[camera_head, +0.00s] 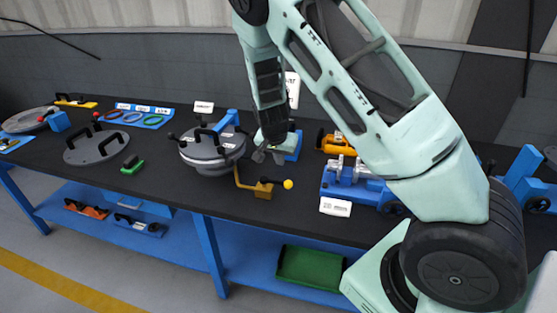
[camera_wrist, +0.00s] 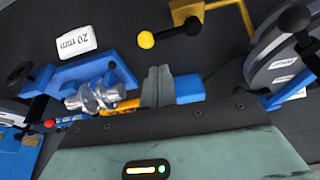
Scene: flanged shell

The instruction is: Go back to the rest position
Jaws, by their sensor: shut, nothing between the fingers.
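My gripper (camera_head: 268,155) hangs over the black workbench (camera_head: 120,185) in the head view, to the right of the grey flanged shell (camera_head: 212,155). In the wrist view its grey fingers (camera_wrist: 157,86) are together, with nothing held between them. A brass lever with a yellow-and-black knob (camera_head: 288,184) stands in front of the shell; the knob also shows in the wrist view (camera_wrist: 147,39). I cannot tell whether the fingers touch anything.
A blue fixture with metal cylinders (camera_head: 350,180) and a white label (camera_head: 335,207) lie right of my gripper. A grey round lid (camera_head: 85,150) and a blue tray with rings (camera_head: 140,116) lie to the left. A green bin (camera_head: 308,267) sits on the lower shelf.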

